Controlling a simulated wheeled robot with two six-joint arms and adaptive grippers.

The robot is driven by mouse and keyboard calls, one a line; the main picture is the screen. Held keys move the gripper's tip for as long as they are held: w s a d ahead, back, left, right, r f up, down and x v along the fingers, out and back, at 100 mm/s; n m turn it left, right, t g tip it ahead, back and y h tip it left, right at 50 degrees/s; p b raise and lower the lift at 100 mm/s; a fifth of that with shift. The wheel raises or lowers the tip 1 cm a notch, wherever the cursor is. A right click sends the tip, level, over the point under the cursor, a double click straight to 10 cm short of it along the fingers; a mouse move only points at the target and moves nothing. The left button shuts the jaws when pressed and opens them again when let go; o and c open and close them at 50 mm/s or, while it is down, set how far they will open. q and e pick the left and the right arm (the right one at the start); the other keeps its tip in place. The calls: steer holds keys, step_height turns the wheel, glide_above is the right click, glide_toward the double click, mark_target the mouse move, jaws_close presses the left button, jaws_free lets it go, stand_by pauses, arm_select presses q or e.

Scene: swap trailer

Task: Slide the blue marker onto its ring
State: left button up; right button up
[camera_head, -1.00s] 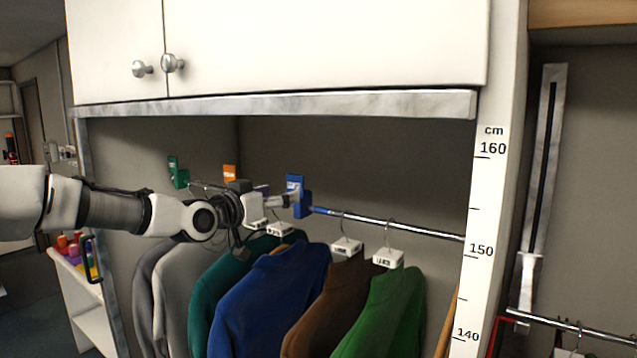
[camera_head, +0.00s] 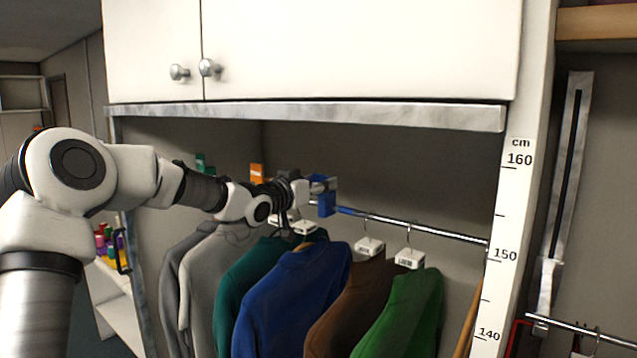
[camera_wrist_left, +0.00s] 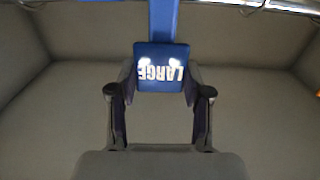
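The blue marker (camera_head: 326,204), a plate with a stem, is at the hanging rail among the jackets. My left gripper (camera_head: 322,187) is at its upper part. In the left wrist view the marker (camera_wrist_left: 162,80) shows the word LARGE upside down, and the fingers close in on both its sides; my left gripper (camera_wrist_left: 162,88) looks shut on it. A blue band (camera_head: 350,211) is on the rail (camera_head: 425,230) just right of the marker. Whether the marker hangs on the rail is hidden. My right gripper is not in view.
Several jackets hang below the rail, among them a blue jacket (camera_head: 297,295) and a green jacket (camera_head: 405,315). An orange marker (camera_head: 257,174) and a partly hidden green marker (camera_head: 200,162) are farther left. A cupboard (camera_head: 360,50) is above, and a height scale post (camera_head: 515,220) stands right.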

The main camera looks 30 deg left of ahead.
arm_select(q)
jaws_close()
steer(key=d+b, duration=0.3)
steer(key=d, duration=0.2)
steer(key=shift+s+d+b, duration=0.15)
steer(key=shift+b, duration=0.25)
steer(key=o, duration=1)
jaws_free()
steer(key=shift+f, duration=0.1)
steer(key=shift+w+d+f, duration=0.15)
steer(key=shift+w+f, duration=0.05)
steer(key=shift+w, duration=0.4)
steer(key=s, duration=0.7)
steer(key=shift+s+a, duration=0.25)
steer(key=shift+a, duration=0.05)
